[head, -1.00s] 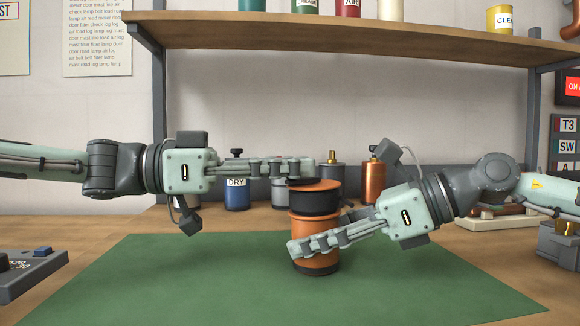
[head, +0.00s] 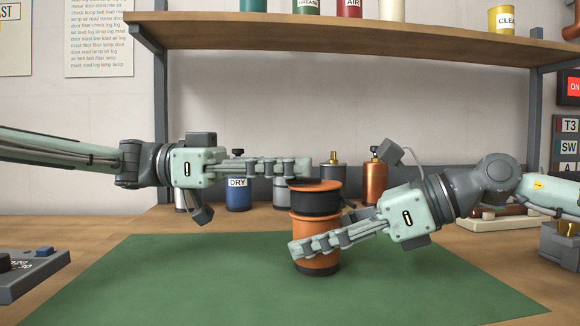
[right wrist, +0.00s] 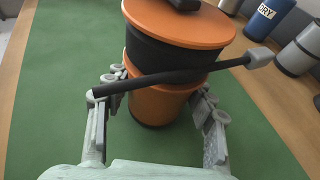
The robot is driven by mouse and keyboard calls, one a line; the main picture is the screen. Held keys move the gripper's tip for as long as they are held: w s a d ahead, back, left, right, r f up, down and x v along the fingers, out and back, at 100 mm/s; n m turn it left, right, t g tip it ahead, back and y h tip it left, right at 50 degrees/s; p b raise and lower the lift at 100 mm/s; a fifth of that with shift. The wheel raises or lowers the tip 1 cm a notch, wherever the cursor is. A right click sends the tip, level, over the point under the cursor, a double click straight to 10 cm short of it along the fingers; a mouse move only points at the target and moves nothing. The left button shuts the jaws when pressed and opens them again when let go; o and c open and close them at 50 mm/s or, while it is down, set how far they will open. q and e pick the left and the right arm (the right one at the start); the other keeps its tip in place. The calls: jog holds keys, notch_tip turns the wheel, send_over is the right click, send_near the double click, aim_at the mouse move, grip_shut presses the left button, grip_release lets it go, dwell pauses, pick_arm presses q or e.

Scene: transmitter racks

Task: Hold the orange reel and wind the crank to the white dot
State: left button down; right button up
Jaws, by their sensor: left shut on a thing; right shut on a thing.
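The orange reel (head: 316,240) stands upright on the green mat (head: 190,270), with a black band and an orange top. My right gripper (head: 315,245) is shut around its lower orange part, and its fingers flank the reel (right wrist: 165,103) in the right wrist view. My left gripper (head: 303,168) is shut just above the reel's top. It is on the crank (head: 312,184), a dark piece on the top that the fingers partly hide. The top of the right wrist view shows a dark part (right wrist: 184,4) on the orange top. I cannot make out the white dot.
A blue can (head: 238,195), a grey can and a copper bottle (head: 374,183) stand behind the reel. A dark rod (right wrist: 180,78) crosses before the reel in the right wrist view. A control box (head: 30,270) sits at left. The mat around the reel is clear.

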pick_arm(q)
jog(key=c, duration=1.4)
grip_release()
jog(key=shift+c, duration=0.2)
jog(key=shift+a, duration=0.1)
jog(key=a, duration=1.2)
jog(key=shift+w, duration=0.2)
jog(key=shift+d, duration=0.1)
pick_arm(e)
jog(key=o, duration=1.6)
